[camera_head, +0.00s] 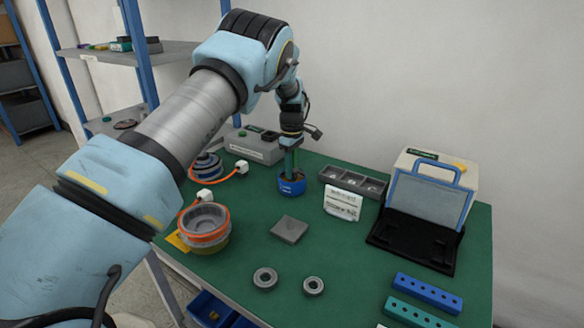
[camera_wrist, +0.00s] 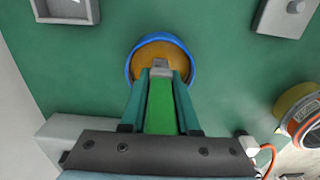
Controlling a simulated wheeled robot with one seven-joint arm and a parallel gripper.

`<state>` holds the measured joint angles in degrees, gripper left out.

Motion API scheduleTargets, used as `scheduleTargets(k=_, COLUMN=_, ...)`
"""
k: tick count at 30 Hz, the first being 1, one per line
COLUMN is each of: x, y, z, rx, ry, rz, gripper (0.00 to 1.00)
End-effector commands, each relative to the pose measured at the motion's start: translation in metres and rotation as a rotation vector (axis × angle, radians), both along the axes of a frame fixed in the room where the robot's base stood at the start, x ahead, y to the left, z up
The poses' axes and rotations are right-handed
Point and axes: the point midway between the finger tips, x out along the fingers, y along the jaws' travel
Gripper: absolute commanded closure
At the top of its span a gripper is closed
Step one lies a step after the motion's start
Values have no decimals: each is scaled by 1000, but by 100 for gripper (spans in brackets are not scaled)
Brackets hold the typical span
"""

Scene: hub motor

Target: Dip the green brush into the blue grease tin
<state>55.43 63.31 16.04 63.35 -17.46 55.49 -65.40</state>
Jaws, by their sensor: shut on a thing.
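The blue grease tin (camera_head: 291,186) stands on the green table mat, below my gripper. In the wrist view the tin (camera_wrist: 131,67) is open and filled with orange-brown grease. My gripper (camera_head: 291,160) points down over the tin. In the wrist view its two fingers are shut on the green brush (camera_wrist: 160,107). The brush's grey tip (camera_wrist: 161,68) overlaps the grease in the wrist view. Whether the tip touches the grease, I cannot tell; in the head view the tin's rim and the gripper hide it.
A grey compartment tray (camera_head: 352,183) and a white label card (camera_head: 342,204) stand right of the tin. A grey box with a green button (camera_head: 255,148) is behind left. The motor housing (camera_head: 204,226) is at left front. Two bearing rings (camera_head: 265,278) lie in front.

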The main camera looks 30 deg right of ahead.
Motion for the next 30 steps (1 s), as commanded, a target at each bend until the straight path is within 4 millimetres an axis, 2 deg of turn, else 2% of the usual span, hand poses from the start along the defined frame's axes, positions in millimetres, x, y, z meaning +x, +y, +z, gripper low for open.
scheduleTargets(k=16, x=0, y=0, z=-27, rx=0, ry=1, rz=0, gripper=100)
scheduleTargets(k=30, x=0, y=0, z=-28, rx=0, ry=0, rz=0, gripper=100)
